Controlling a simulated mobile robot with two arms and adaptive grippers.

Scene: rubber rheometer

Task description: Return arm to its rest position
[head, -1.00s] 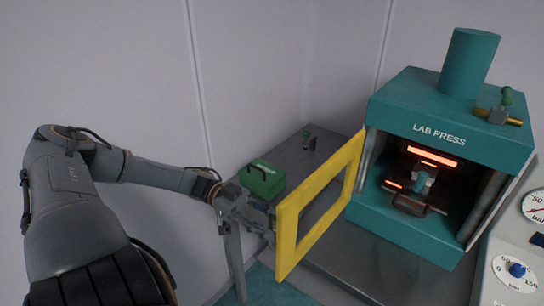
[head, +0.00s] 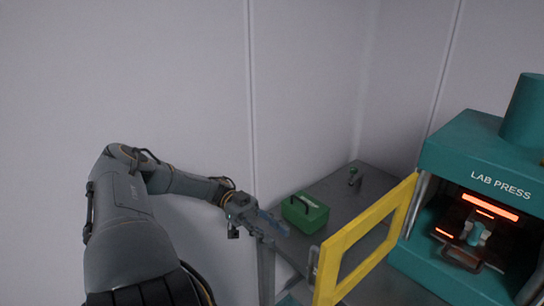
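My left arm comes in from the left and reaches toward the bench. My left gripper (head: 277,224) is at its end, just left of a green box and to the upper left of the yellow door frame (head: 348,247). A visible gap separates it from the door. It looks empty, but its fingers are small and seen at an angle, so I cannot tell whether they are open or shut. The teal lab press (head: 462,152) stands at the right with its yellow door swung open. My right gripper is out of view.
The green box (head: 305,213) with a dark handle sits on the grey bench (head: 335,188), close to my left gripper. A small fitting (head: 354,175) stands behind it. Glowing orange heaters (head: 494,207) show inside the press. Plain walls rise behind.

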